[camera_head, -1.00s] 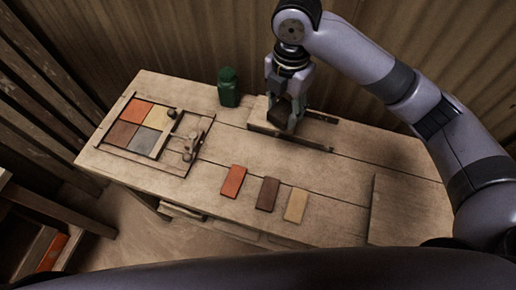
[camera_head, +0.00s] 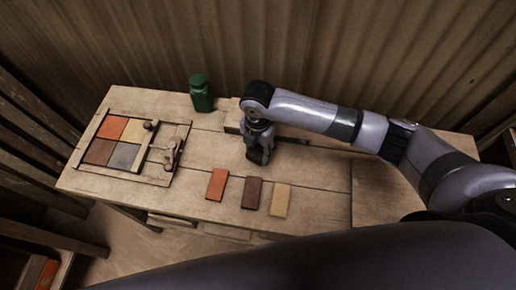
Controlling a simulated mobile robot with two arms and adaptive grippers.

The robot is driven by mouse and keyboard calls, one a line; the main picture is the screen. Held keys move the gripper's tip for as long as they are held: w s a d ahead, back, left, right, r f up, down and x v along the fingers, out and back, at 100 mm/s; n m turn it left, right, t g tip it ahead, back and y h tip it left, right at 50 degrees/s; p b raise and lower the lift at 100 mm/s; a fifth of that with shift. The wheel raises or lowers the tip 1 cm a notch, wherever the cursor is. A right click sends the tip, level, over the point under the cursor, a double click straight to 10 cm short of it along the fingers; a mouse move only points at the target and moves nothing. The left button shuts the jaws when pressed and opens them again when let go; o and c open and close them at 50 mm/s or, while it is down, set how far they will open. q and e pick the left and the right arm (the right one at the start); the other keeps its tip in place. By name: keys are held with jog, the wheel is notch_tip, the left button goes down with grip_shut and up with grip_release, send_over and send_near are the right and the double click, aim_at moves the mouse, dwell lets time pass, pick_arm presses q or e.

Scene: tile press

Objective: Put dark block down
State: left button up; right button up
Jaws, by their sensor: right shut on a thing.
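My right gripper (camera_head: 259,148) is low over the middle of the wooden table (camera_head: 200,148), in front of a wooden holder (camera_head: 296,139) at the back. It is shut on a small dark block (camera_head: 257,157), which the fingers partly cover. I cannot tell whether the block touches the tabletop. The block is just behind a row of flat tiles: orange (camera_head: 217,184), dark brown (camera_head: 252,193) and tan (camera_head: 280,200). My left gripper is not in view.
A wooden press frame (camera_head: 88,130) with coloured tiles and a lever (camera_head: 173,157) lies at the table's left. A green bottle (camera_head: 201,94) stands at the back edge. Bare wood lies between the press and the tile row.

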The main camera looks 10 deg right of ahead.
aim_at(258, 150)
jog(key=shift+f, duration=0.6)
jog(key=shift+f, duration=0.2)
jog(key=o, duration=1.1)
jog(key=shift+r, duration=0.1)
notch_tip(258, 150, up, 12)
jog(key=shift+r+b, duration=0.15)
jog(key=shift+b, duration=0.8)
